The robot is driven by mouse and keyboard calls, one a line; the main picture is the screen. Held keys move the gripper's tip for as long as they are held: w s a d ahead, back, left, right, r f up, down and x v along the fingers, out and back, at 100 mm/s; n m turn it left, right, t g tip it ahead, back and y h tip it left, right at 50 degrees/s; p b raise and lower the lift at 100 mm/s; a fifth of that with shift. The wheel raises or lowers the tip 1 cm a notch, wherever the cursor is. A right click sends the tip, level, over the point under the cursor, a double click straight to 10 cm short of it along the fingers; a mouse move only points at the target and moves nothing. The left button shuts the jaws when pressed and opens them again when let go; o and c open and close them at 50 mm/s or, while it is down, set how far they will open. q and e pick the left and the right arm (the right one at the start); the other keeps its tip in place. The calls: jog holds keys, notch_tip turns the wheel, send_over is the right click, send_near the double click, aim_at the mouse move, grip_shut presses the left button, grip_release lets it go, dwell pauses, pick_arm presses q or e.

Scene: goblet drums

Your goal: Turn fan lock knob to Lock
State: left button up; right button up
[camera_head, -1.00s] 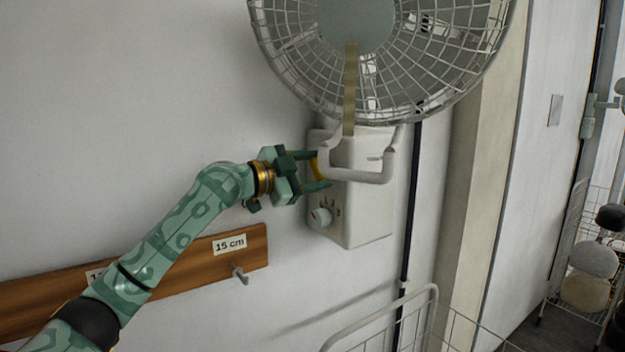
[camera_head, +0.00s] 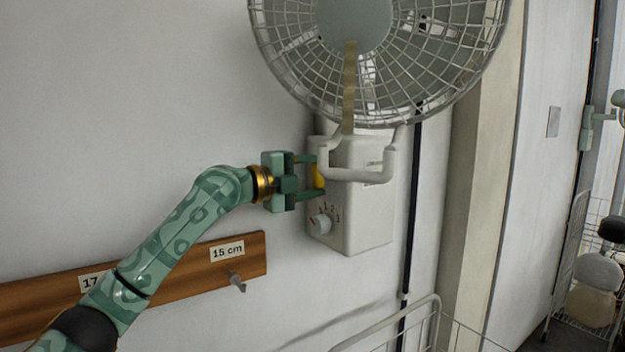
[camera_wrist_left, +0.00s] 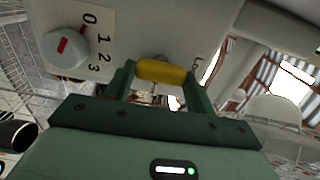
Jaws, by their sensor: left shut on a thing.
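The fan lock knob is a yellow bar on the left side of the white fan housing (camera_head: 365,220). It shows in the head view (camera_head: 319,176) and in the left wrist view (camera_wrist_left: 161,71). My left gripper (camera_head: 312,178) is shut on it, one finger at each end of the bar in the wrist view (camera_wrist_left: 160,82). Beside the knob is a label beginning "Lo" (camera_wrist_left: 197,66), the rest hidden. My right gripper is in neither view.
A white speed dial (camera_head: 320,224) with 0 to 3 marks sits below the knob. The caged fan (camera_head: 380,60) and its white bracket (camera_head: 360,176) are above and beside it. A wooden hook rail (camera_head: 190,272) is at lower left, a wire basket (camera_head: 390,325) below.

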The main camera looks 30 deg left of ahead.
pick_arm(q)
jog(key=shift+f, duration=0.1)
dwell(0.4)
jog(key=o, duration=1)
jog(key=b+v, duration=0.6)
jog(key=v, duration=1)
jog(key=shift+s, duration=0.25)
